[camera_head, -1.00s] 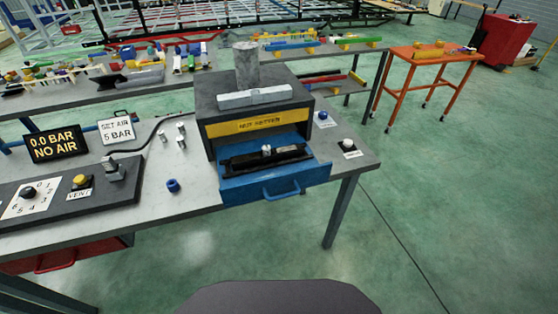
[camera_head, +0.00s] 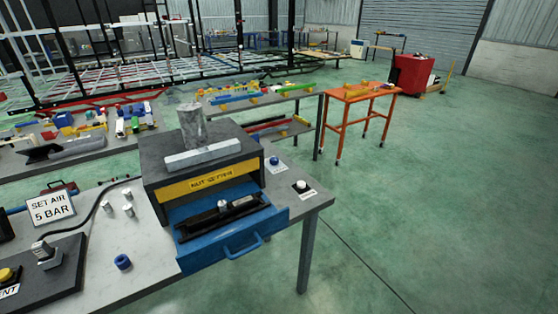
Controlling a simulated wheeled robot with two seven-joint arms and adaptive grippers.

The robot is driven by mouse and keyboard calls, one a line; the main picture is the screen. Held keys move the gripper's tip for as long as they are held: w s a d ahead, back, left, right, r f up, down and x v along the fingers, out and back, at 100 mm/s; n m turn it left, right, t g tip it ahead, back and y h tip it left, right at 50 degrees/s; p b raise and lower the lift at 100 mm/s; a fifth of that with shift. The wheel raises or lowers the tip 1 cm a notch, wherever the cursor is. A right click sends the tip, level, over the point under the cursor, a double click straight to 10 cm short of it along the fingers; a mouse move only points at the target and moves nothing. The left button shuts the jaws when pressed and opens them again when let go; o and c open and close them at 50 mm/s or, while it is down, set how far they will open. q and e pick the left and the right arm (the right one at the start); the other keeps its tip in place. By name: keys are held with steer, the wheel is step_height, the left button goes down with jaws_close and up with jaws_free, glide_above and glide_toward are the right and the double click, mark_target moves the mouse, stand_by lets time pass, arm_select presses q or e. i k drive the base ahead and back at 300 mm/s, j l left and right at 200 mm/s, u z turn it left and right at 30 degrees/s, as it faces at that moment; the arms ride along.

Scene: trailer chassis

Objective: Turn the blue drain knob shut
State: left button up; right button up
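A small round blue piece (camera_head: 122,262) with a dark hollow in its face sits near the front edge of the grey bench (camera_head: 115,290). It looks like the drain knob, but no label on it is legible. Whether it is open or shut cannot be told. Another small blue knob (camera_head: 274,161) stands at the right of the nut setter, with a white label too small to read. Neither of my grippers is in view.
The nut setter box (camera_head: 205,155) stands on the bench with its blue drawer (camera_head: 238,235) pulled out. A "SET AIR 5 BAR" sign (camera_head: 50,209), small metal posts and a dark panel (camera_head: 50,275) are left. An orange table (camera_head: 360,95) stands behind; the floor at right is clear.

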mark_target(274, 160)
steer(key=i+l, duration=0.15)
steer(key=l, duration=0.2)
steer(key=i+l+u, duration=0.15)
steer(key=l, duration=0.2)
steer(key=i+l, duration=0.2)
steer(key=l, duration=0.2)
steer(key=i+l+u, duration=0.15)
steer(key=l, duration=0.2)
steer(key=i+l, duration=0.15)
steer(key=l, duration=0.25)
steer(key=i+l+u, duration=0.1)
steer(key=l, duration=0.3)
steer(key=i+l+u, duration=0.1)
steer(key=l, duration=0.3)
steer(key=i+l, duration=0.15)
steer(key=l, duration=0.3)
steer(key=j+u, duration=0.05)
